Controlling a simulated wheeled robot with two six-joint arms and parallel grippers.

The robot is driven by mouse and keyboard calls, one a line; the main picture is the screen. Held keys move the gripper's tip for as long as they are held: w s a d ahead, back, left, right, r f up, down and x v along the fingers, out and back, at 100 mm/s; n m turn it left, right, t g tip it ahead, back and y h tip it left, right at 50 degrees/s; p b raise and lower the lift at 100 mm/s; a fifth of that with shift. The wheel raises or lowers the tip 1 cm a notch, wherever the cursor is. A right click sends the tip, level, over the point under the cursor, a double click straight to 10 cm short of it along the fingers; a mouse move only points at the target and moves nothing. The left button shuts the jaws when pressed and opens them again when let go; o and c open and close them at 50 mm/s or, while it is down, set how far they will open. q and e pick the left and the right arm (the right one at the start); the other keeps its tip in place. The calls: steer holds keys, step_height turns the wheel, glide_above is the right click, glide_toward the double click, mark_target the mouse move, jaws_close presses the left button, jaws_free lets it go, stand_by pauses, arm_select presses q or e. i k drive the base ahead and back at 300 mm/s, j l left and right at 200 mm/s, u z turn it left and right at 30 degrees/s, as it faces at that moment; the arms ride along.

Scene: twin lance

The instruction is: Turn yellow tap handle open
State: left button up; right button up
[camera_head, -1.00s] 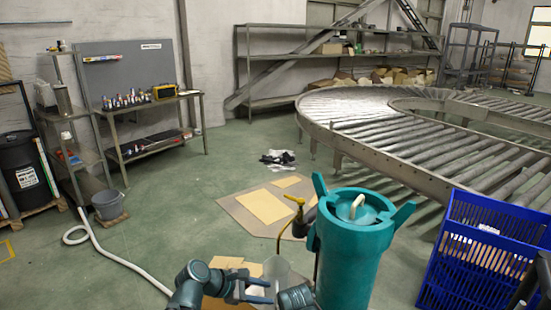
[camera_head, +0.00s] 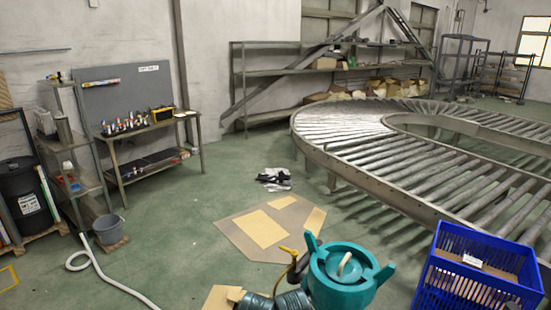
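The yellow tap handle (camera_head: 289,250) shows small at the bottom centre, on top of a thin brown pipe beside a teal tank (camera_head: 345,290). The tank has upright lugs and a pale curved handle on its lid. Its lower part is cut off by the frame's bottom edge. No gripper fingers can be made out there. My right gripper does not show.
A blue crate (camera_head: 478,270) stands at the right. A roller conveyor (camera_head: 400,150) curves behind it. Flat cardboard (camera_head: 262,229) lies on the floor behind the tap. A grey bucket (camera_head: 109,229) and white hose (camera_head: 110,283) are at the left. Green floor between is clear.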

mark_target(294, 254)
steer(key=u, duration=0.4)
steer(key=i+j+u, duration=0.3)
steer(key=j, duration=0.25)
steer(key=i+j+u, duration=0.3)
steer(key=j, duration=0.2)
steer(key=i+j+u, duration=0.3)
steer(key=j, duration=0.15)
steer(key=i+j+u, duration=0.1)
steer(key=i, duration=0.3)
steer(key=i+j+u, duration=0.15)
steer(key=i, duration=0.25)
steer(key=i+j+u, duration=0.1)
steer(key=i, duration=0.3)
steer(key=i+z, duration=0.45)
steer(key=i+j+z, duration=0.15)
steer(key=i+z, duration=0.2)
steer(key=z, duration=0.15)
steer(key=i+z, duration=0.15)
steer(key=z, duration=0.3)
steer(key=i+z, duration=0.15)
steer(key=z, duration=0.35)
steer(key=i+z, duration=0.2)
steer(key=z, duration=0.25)
steer(key=i+j+z, duration=0.1)
steer(key=z, duration=0.35)
steer(key=i+j+z, duration=0.1)
steer(key=i+z, duration=0.3)
steer(key=i+j+z, duration=0.15)
steer(key=z, duration=0.25)
steer(key=i+j, duration=0.05)
